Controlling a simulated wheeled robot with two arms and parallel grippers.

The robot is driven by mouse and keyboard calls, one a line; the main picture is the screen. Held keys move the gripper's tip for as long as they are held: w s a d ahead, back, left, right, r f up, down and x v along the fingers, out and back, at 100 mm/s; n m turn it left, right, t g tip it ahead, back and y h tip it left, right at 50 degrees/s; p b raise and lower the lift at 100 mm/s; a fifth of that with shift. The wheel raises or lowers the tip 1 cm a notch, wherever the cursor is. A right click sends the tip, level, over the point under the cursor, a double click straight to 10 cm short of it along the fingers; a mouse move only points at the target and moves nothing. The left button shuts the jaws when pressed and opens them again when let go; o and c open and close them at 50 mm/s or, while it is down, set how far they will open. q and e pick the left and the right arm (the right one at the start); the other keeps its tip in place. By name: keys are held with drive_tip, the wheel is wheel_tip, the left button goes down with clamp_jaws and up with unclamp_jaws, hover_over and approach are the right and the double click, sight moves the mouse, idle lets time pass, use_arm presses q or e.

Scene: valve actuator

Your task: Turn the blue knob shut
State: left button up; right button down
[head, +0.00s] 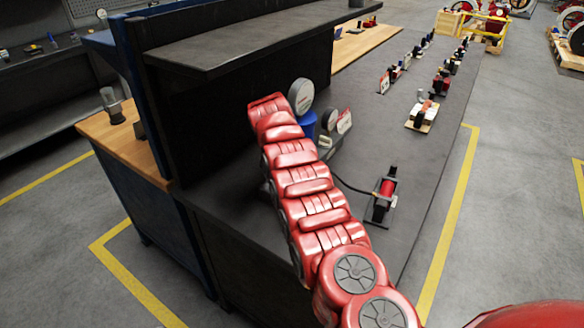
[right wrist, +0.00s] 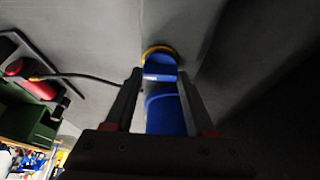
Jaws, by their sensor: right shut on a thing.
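In the right wrist view, the two dark fingers of my right gripper (right wrist: 159,78) stand on either side of the blue knob (right wrist: 162,108) and are shut on it. A yellow ring shows at the knob's far end. In the head view my red right arm reaches up over the bench and hides the gripper. A blue part (head: 308,123) shows beside the arm's far end, below a round gauge (head: 301,96); I cannot tell whether it is the knob itself. My left gripper is in neither view.
The dark bench (head: 352,150) has a raised shelf (head: 240,45) close behind the arm. A red device (head: 384,197) with a black cable stands to the right of the arm. Several small devices line the bench farther back. The floor to the right is mostly clear.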

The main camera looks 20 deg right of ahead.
idle(0.5)
drive_tip(key=shift+c, duration=1.2)
unclamp_jaws()
drive_tip(key=shift+a+r, duration=0.15)
drive_tip(key=shift+r, duration=0.05)
drive_tip(key=b+v, duration=0.2)
drive_tip(key=v, duration=1.5)
drive_tip(key=shift+f, duration=0.15)
